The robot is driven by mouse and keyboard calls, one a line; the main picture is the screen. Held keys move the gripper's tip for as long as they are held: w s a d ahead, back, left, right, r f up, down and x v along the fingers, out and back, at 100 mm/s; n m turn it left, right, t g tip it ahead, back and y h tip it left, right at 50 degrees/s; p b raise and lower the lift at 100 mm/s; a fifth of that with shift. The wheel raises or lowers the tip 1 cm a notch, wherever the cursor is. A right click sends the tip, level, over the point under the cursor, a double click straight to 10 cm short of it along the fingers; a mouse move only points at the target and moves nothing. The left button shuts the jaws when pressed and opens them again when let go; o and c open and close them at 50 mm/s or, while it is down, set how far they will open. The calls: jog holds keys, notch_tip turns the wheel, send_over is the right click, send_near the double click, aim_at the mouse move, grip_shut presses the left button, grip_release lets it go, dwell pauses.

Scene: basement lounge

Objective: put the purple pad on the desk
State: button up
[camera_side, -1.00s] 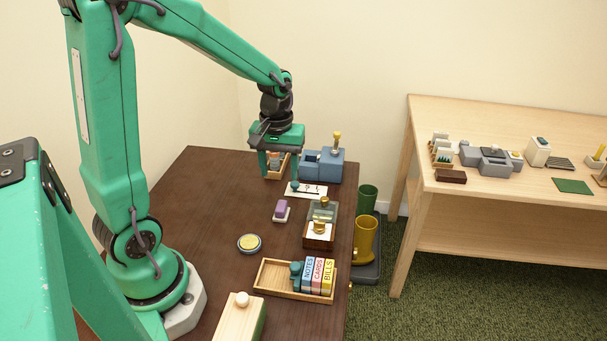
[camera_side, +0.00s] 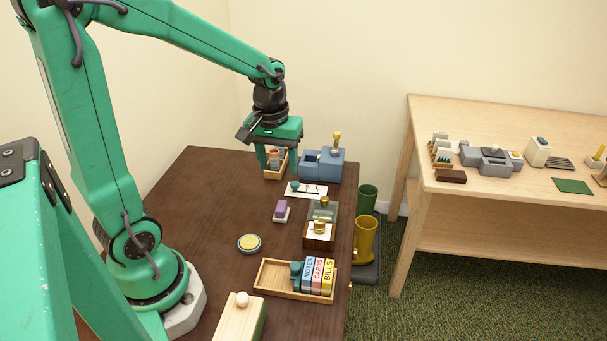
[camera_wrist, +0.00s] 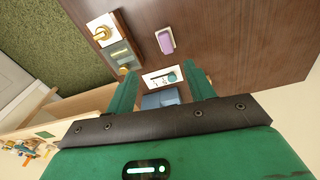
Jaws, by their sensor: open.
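The purple pad (camera_side: 281,209) sits in a small white holder on the dark brown desk (camera_side: 215,205), near its middle. In the wrist view the pad (camera_wrist: 165,40) lies at the top, beyond my fingers. My gripper (camera_side: 276,165) is open at the far end of the desk, in front of or over a small wooden box (camera_side: 276,171). Its two green fingers (camera_wrist: 162,85) stand apart in the wrist view, with nothing seen held between them.
A blue box (camera_side: 322,166) with a yellow-topped knob and a white card (camera_side: 306,189) stand near the gripper. A glass-and-wood stand (camera_side: 320,226), a yellow tin (camera_side: 249,243) and a wooden tray (camera_side: 267,279) are nearer. A pale table (camera_side: 500,205) stands right.

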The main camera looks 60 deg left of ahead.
jog(key=s+d+r+m+t, duration=0.4)
jog(key=s+d+r+m, duration=0.2)
jog(key=s+r, duration=0.3)
jog(key=shift+s+d+m+t, duration=0.3)
jog(key=shift+s+d+m, duration=0.1)
jog(key=shift+m, duration=0.4)
dwell(0.6)
